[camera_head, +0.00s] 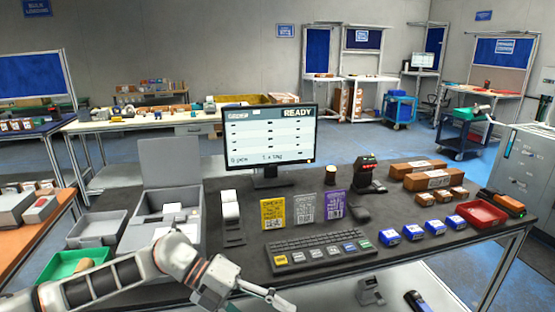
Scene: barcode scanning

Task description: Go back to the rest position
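My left arm comes in from the lower left over the front of the dark desk (330,212). My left gripper (275,299) is at the bottom edge of the view, in front of the keyboard (318,250). Its fingers are seen at a slant and partly cut off, so I cannot tell whether they are open or shut. Nothing is clearly seen in it. My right gripper is not in view. A monitor (268,138) reading "READY" stands at the back of the desk. A black scanner-like device with red lights (368,172) stands right of it.
Grey bins (95,229) and a green tray (75,266) lie left, near my arm. Yellow and purple cards (273,213) stand mid-desk. Several small blue boxes (413,231), brown boxes (432,180) and a red tray (481,214) are right.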

